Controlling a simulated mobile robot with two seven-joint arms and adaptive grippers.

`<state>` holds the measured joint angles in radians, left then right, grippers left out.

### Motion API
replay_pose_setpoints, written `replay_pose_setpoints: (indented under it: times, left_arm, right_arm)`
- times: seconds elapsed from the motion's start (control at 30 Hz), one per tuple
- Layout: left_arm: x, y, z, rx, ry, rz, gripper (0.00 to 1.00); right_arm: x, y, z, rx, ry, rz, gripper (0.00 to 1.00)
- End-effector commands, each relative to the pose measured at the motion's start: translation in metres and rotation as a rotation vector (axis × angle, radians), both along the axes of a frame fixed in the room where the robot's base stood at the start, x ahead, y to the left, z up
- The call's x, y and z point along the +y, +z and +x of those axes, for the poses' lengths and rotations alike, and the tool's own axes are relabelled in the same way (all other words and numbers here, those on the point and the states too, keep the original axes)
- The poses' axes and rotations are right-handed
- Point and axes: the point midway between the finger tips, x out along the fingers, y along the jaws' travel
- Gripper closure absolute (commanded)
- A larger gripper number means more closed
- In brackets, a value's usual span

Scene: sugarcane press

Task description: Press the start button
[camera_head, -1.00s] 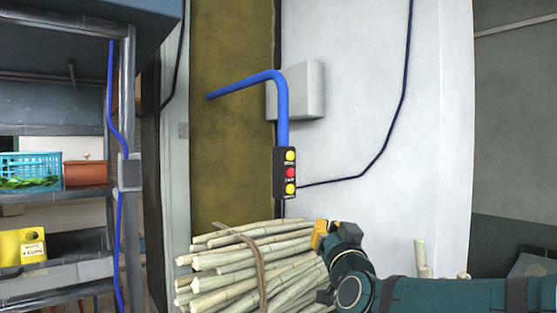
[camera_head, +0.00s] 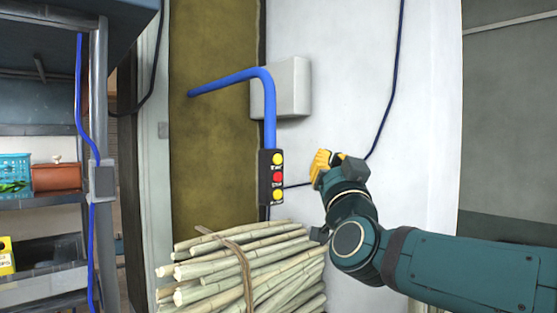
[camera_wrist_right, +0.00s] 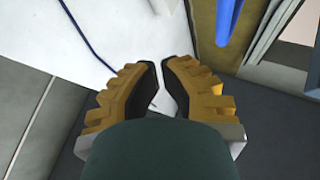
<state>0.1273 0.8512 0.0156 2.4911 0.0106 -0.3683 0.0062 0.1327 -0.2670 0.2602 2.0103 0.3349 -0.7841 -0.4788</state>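A dark control box (camera_head: 265,180) hangs at the end of a blue arm in the head view. It carries a top yellow button (camera_head: 277,159), a red button (camera_head: 277,177) and a lower yellow button (camera_head: 277,196). Small labels sit by the buttons, too small to read surely. My right gripper (camera_head: 322,160) is to the right of the box, at about button height in the picture and apart from it. In the right wrist view its yellow fingers (camera_wrist_right: 157,65) come together at the tips with nothing held. My left gripper is not in view.
A bundle of cane stalks (camera_head: 250,265) lies below the box. A blue bent pipe (camera_head: 268,110) and a grey wall box (camera_head: 295,88) are above it. A dark cable (camera_head: 386,120) runs down the white wall. A metal shelf (camera_head: 45,200) stands at left.

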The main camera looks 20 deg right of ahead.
Motion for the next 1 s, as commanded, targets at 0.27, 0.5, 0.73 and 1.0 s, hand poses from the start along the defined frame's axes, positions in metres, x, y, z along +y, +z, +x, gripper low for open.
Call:
replay_pose_setpoints:
  times: [0.27, 0.5, 0.73, 1.0]
  left_arm:
    - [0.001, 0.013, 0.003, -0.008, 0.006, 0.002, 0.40]
    - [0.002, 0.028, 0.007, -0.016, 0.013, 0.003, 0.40]
    - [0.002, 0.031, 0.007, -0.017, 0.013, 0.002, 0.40]
    - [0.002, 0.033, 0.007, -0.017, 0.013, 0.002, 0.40]
  right_arm:
    - [0.009, 0.002, 0.024, 0.003, 0.003, 0.001, 1.00]
    - [0.019, 0.002, 0.054, 0.002, 0.003, 0.000, 1.00]
    - [0.027, 0.000, 0.075, 0.001, 0.003, 0.001, 1.00]
    - [0.029, 0.000, 0.083, 0.001, 0.001, 0.000, 1.00]
